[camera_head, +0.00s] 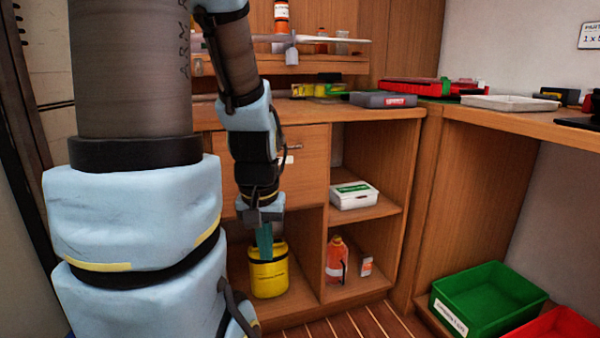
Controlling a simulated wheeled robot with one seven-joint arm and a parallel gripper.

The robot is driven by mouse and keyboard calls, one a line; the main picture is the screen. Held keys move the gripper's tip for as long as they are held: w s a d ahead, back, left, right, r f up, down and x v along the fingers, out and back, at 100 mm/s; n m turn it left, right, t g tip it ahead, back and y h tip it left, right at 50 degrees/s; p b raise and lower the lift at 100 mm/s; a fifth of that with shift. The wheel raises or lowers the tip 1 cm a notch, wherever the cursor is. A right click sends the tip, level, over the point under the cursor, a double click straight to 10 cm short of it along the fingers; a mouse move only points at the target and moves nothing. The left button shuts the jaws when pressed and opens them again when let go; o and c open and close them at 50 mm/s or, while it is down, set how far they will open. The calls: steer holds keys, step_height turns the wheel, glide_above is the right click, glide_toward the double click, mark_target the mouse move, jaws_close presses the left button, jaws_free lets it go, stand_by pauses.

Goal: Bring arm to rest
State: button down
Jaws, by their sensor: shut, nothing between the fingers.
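My arm fills the left of the head view and hangs down in front of the wooden cabinet (415,200). My gripper (264,248) points downward at its end. Its teal fingers are together with nothing held. In the picture they overlap the top of a yellow container (268,279) that stands in the lower left compartment. I cannot tell whether the fingers touch it or are only in front of it.
A white box (354,196) sits on the middle shelf. An orange bottle (335,262) and a small carton (366,266) stand below it. A green crate (497,288) and a red crate (560,325) are at lower right. Trays and cases, including a grey case (383,100), lie on the counter.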

step_height(320, 180, up, 29)
steer(key=p, duration=2.7)
